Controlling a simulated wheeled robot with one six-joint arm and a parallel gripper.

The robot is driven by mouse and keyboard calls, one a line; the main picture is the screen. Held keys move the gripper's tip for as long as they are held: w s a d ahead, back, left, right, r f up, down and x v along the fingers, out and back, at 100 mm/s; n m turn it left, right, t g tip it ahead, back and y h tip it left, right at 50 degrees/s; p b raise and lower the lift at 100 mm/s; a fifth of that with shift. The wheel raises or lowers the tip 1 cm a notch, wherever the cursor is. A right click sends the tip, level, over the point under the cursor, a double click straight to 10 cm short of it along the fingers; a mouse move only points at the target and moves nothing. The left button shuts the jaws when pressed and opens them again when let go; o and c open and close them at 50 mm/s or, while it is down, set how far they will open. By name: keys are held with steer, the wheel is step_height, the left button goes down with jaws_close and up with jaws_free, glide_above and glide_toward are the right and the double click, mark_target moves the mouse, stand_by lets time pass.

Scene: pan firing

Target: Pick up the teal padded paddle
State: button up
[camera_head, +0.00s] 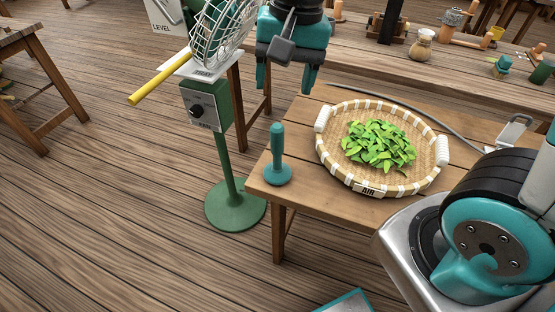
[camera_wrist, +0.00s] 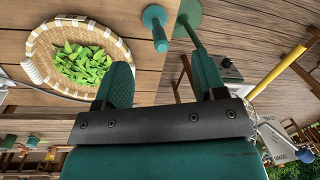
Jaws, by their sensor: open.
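The teal padded paddle (camera_head: 277,158) stands upright on its round base near the left front corner of the wooden table. Its handle points up and nothing touches it. It also shows in the wrist view (camera_wrist: 156,27), beyond my fingers and near the top edge. My gripper (camera_head: 287,90) hangs above and slightly behind the paddle in the head view, apart from it, with its two teal fingers spread and empty. In the wrist view the fingers (camera_wrist: 160,85) are wide apart with only table and floor between them.
A woven tray (camera_head: 327,154) of green leaves, labelled AIR, lies right of the paddle. A green pedestal fan (camera_head: 232,203) with a wire cage and yellow handle (camera_head: 158,82) stands left of the table. A grey cable runs behind the tray. A long bench holds tools behind.

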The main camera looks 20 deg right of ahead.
mark_target(277, 126)
steer(key=w+d+f+m+h, duration=0.2)
steer(key=w+d+f+m, duration=0.1)
steer(key=w+m, duration=0.5)
steer(key=f, duration=1.1)
steer(key=shift+s+a+p, duration=0.1)
steer(key=shift+s+p, duration=0.15)
steer(key=shift+p, duration=0.15)
steer(key=shift+w+a+f+p, duration=0.15)
steer(key=shift+f+p, duration=0.15)
steer(key=shift+f, duration=1.15)
steer(key=shift+w+a+f+p, duration=0.15)
steer(key=shift+f+p, duration=0.1)
steer(key=shift+f, duration=1.15)
jaws_close()
